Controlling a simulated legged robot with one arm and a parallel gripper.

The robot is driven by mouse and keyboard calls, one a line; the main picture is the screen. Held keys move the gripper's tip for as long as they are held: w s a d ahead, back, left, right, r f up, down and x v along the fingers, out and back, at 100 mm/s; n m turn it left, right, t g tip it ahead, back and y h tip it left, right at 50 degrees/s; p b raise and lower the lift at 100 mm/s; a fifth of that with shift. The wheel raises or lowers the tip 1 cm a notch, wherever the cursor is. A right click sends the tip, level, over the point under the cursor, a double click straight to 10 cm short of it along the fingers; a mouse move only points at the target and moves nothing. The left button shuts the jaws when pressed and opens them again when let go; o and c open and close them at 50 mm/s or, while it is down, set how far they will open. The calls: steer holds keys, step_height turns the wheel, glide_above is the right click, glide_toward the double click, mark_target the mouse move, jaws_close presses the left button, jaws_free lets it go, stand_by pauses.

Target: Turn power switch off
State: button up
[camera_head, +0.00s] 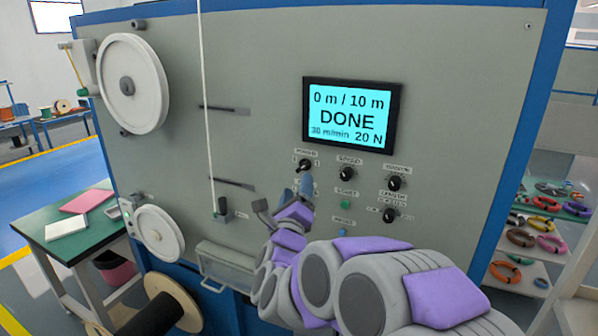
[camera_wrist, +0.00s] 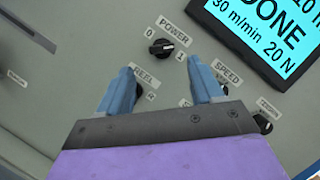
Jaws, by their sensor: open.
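The power switch (camera_head: 305,165) is a black rotary knob on the grey machine panel, just below the screen's left part. In the wrist view, the POWER knob (camera_wrist: 160,47) sits between the labels 0 on its left and 1 on its right. Which label its pointer faces is too small to tell surely. My gripper (camera_head: 284,195) is just below the knob in the head view. In the wrist view, the blue fingers of my gripper (camera_wrist: 160,75) are apart with nothing between them. The knob shows just beyond the gap, clear of both tips.
The screen (camera_head: 350,114) reads DONE, 0 m / 10 m. A white cable (camera_head: 205,100) hangs left of my gripper. A clear-fronted box (camera_head: 228,262) juts out below.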

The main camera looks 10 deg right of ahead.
mark_target(299, 170)
steer(key=shift+a+b+x, duration=0.2)
steer(key=shift+b+x, duration=0.15)
steer(key=shift+x, duration=3.05)
steer(key=shift+w+d, duration=0.1)
steer(key=shift+d, duration=0.3)
steer(key=shift+c, duration=1)
steer(key=c, duration=0.9)
steer(key=shift+o, duration=0.2)
